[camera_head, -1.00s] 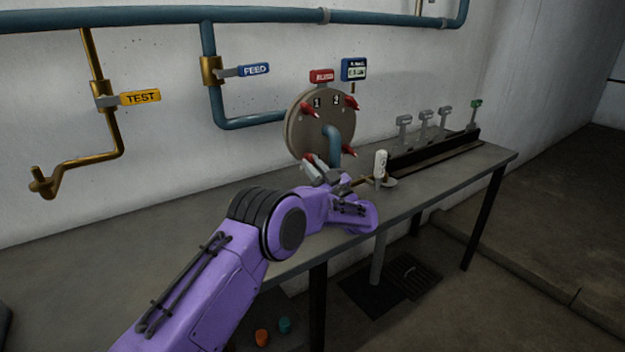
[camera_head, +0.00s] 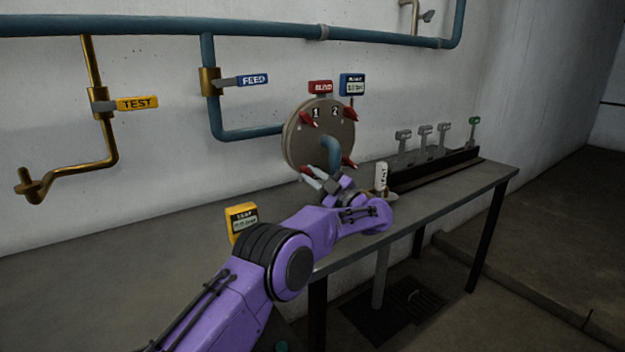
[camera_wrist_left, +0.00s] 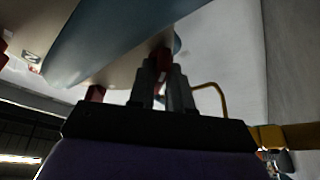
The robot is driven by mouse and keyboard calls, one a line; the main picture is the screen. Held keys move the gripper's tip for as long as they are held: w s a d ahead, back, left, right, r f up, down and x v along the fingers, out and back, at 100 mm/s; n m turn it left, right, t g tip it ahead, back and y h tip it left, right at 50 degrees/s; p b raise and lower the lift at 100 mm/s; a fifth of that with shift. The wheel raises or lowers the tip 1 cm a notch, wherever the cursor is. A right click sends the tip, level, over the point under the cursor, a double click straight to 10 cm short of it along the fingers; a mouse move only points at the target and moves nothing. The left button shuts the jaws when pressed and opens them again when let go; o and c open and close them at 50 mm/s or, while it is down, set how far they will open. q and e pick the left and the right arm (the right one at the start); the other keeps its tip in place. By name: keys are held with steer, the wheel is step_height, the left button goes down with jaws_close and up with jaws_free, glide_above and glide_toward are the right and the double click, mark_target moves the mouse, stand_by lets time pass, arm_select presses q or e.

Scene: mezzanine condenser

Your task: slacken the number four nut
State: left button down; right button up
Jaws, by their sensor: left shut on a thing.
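A round grey-brown flange cover (camera_head: 322,150) on the wall side carries several red wing-like nuts. The digits 1 and 2 are readable by the upper-left nut (camera_head: 308,117) and upper-right nut (camera_head: 350,113). Another nut (camera_head: 348,162) is at lower right. I cannot read the lower digits. My left gripper (camera_head: 310,178) is at the lower-left nut (camera_head: 304,170). In the left wrist view the gripper's fingers (camera_wrist_left: 163,75) are shut on a red nut (camera_wrist_left: 164,56), mostly hidden between them. My right gripper is not in view.
A blue pipe elbow (camera_head: 332,152) juts from the cover. Yellow gauge box (camera_head: 241,218), white tag (camera_head: 381,176) and black rack (camera_head: 432,170) are on the bench (camera_head: 440,200). TEST valve (camera_head: 135,103) and FEED valve (camera_head: 250,81) hang left. The bench's left part looks clear.

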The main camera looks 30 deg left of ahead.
arm_select(q)
steer(key=shift+r, duration=0.1)
steer(key=c, duration=1.1)
jaws_free()
steer(key=shift+c, duration=0.2)
steer(key=v, duration=1)
steer(key=shift+d+b, duration=0.35)
steer(key=shift+b, duration=0.1)
